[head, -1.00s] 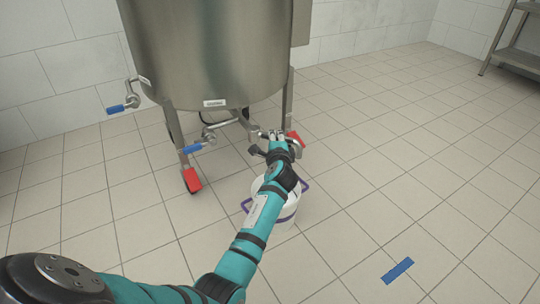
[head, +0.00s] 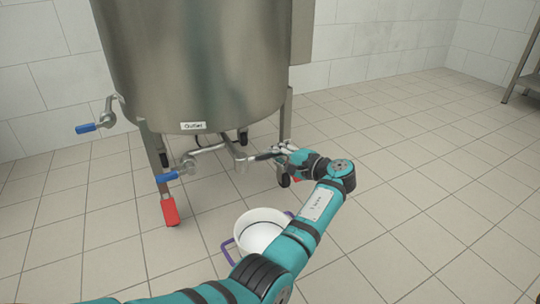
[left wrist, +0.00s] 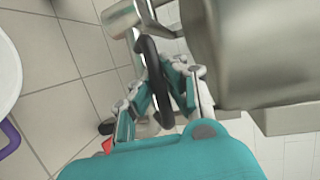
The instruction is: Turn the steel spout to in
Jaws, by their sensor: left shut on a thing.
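The steel spout (head: 241,163) hangs from the outlet pipe under the steel tank, its open end pointing down. In the head view it appears just beyond the bucket. A black handle (head: 264,156) sticks out from it to the right. My left gripper (head: 282,150) is shut on this handle, coming in from the right. In the left wrist view the black handle (left wrist: 154,85) passes between the fingers (left wrist: 155,95), and the steel spout (left wrist: 121,18) shows at the top. My right gripper is not in view.
The tank (head: 195,65) stands on legs; one has a red foot (head: 170,211). A blue-handled valve (head: 168,176) sits left of the spout, another (head: 88,128) farther left. A white bucket (head: 258,236) with purple handles stands on the floor.

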